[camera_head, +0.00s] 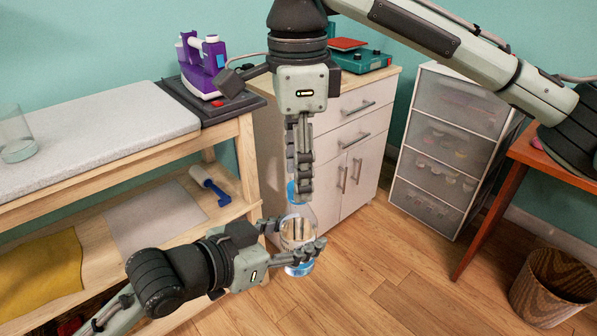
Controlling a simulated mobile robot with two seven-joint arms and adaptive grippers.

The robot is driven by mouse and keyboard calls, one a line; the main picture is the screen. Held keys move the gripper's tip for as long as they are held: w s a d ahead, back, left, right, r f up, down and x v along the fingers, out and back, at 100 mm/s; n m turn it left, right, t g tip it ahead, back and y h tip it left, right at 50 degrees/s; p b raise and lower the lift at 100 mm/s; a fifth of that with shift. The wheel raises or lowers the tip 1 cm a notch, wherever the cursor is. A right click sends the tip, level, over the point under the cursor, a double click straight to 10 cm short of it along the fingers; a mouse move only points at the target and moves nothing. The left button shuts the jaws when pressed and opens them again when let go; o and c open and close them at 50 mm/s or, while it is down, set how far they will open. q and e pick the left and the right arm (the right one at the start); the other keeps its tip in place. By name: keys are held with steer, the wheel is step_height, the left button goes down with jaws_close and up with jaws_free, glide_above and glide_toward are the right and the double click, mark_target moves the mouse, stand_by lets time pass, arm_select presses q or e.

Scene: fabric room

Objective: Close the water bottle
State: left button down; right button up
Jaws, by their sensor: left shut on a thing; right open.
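A clear water bottle (298,213) with a blue base stands about upright in mid-air in the centre of the head view. My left gripper (300,248) is shut around its lower body. A blue cap (294,190) shows at the bottle's top, just below my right gripper (300,190). The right gripper points straight down from above, with its fingertips at the cap, and is open. The fingers partly hide the cap, so I cannot tell how it sits on the neck.
A wooden bench (150,165) with a grey padded top is at left, holding a purple device (203,65) and a glass (17,140). A white cabinet (335,160) stands behind the bottle. The floor (400,280) is clear.

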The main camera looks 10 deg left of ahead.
step_height(320, 180, up, 4)
steer(key=shift+f, duration=0.2)
steer(key=shift+c, duration=0.4)
